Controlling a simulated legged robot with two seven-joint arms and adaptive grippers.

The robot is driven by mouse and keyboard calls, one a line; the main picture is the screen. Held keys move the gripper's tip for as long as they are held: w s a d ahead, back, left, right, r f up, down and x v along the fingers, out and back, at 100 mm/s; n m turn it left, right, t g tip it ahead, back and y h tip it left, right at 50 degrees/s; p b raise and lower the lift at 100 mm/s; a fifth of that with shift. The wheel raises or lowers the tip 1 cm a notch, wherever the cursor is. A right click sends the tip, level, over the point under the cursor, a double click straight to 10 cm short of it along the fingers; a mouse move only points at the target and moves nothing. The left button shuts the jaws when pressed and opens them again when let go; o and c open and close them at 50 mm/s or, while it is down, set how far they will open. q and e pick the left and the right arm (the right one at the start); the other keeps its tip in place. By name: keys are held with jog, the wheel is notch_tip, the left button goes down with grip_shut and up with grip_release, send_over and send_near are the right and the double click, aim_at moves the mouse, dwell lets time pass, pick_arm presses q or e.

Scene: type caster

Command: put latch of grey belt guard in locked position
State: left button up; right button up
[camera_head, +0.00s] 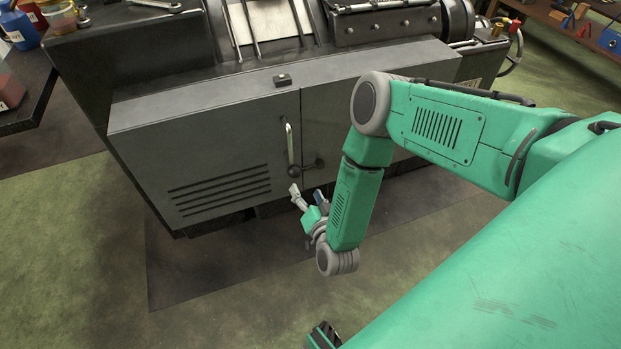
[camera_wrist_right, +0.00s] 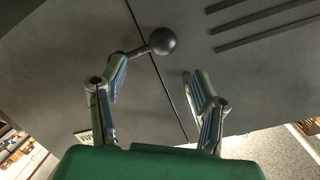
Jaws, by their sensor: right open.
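The grey belt guard (camera_head: 235,130) is a long grey cover with two panels meeting at a vertical seam. Its latch (camera_head: 294,170) is a dark lever with a ball knob, lying nearly level across the seam. In the right wrist view the ball knob (camera_wrist_right: 162,41) is plain, and the far end of its rod is partly hidden by a finger. My right gripper (camera_head: 307,193) is open and empty just below the latch. In the wrist view its fingertips (camera_wrist_right: 154,72) are apart, with the ball beyond and between them. My left gripper is not in view.
An upright metal handle (camera_head: 289,142) stands just above the ball knob on the left panel. Louvre slots (camera_head: 220,190) lie to its left. Machine parts (camera_head: 385,25) sit above the guard. The floor in front (camera_head: 215,270) is free.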

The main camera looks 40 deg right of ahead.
jog(key=shift+v, duration=1.7)
jog(key=s+a+r+n+g+y+p, duration=0.4)
jog(key=s+a+n+g+y+p, duration=0.15)
jog(key=s+n+g, duration=0.35)
jog(key=s+d+r+g+p, duration=0.1)
jog(key=s+d+r+g, duration=0.1)
jog(key=s, duration=0.5)
jog(key=s+d+r+n+g+h+p, duration=0.1)
jog(key=s+d+r+g, duration=0.2)
jog(key=s, duration=0.5)
notch_tip(320, 180, up, 2)
jog(key=shift+r+n+g, duration=0.1)
jog(key=shift+n+g, duration=0.2)
jog(key=shift+g, duration=0.2)
jog(key=shift+a, duration=0.1)
